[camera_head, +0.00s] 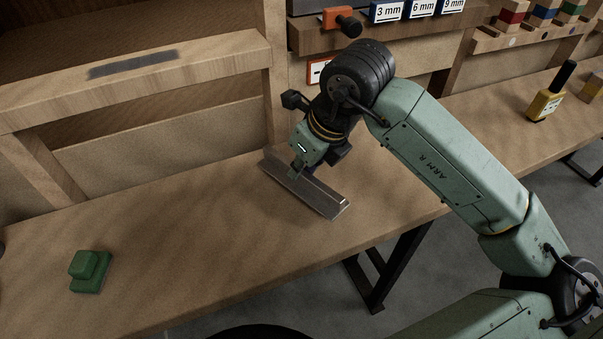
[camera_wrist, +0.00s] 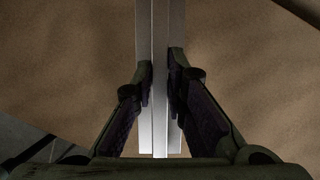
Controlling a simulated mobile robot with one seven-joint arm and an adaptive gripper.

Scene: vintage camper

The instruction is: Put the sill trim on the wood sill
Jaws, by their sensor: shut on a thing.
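The sill trim (camera_head: 325,198) is a long grey metal strip with a raised lip, above or on the workbench top in the head view. My gripper (camera_head: 298,174) is shut on it; the fingertips are partly hidden by the wrist. In the wrist view, the trim (camera_wrist: 160,30) runs up the middle between the two fingers of my gripper (camera_wrist: 160,88). I cannot tell whether the trim touches the bench.
A green stepped block (camera_head: 90,270) lies on the bench (camera_head: 190,250) at the lower left. Labelled blue boxes (camera_head: 387,11) and coloured blocks (camera_head: 545,12) sit on shelves behind. The bench is clear between the green block and the trim.

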